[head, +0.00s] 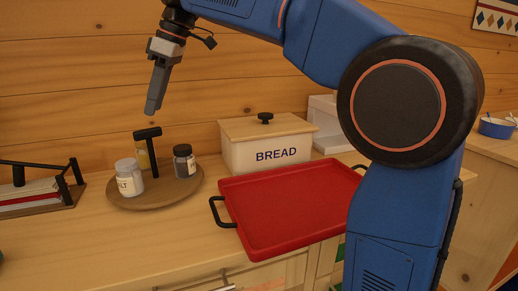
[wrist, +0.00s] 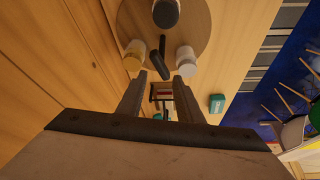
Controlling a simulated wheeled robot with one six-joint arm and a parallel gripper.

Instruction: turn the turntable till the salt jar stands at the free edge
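The round wooden turntable (head: 160,199) stands on the counter. The white-lidded salt jar (head: 129,180), its label partly seen, stands at its front left. A dark-lidded jar (head: 184,162) stands at its right and a yellowish jar (head: 141,156) at its back, partly behind the upright black handle (head: 152,158). In the wrist view the turntable (wrist: 201,24) is at the top, with the salt jar (wrist: 186,62) on the side towards the room. My gripper (head: 153,104) hangs above the turntable, apart from it. The wrist view shows its fingers (wrist: 158,88) apart, with nothing held.
A red tray (head: 290,208) with black handles lies right of the turntable, and a BREAD box (head: 268,152) stands behind it. A rack with black bars (head: 38,196) is at the left. The log wall (head: 80,110) runs close behind. Bare counter lies in front of the turntable.

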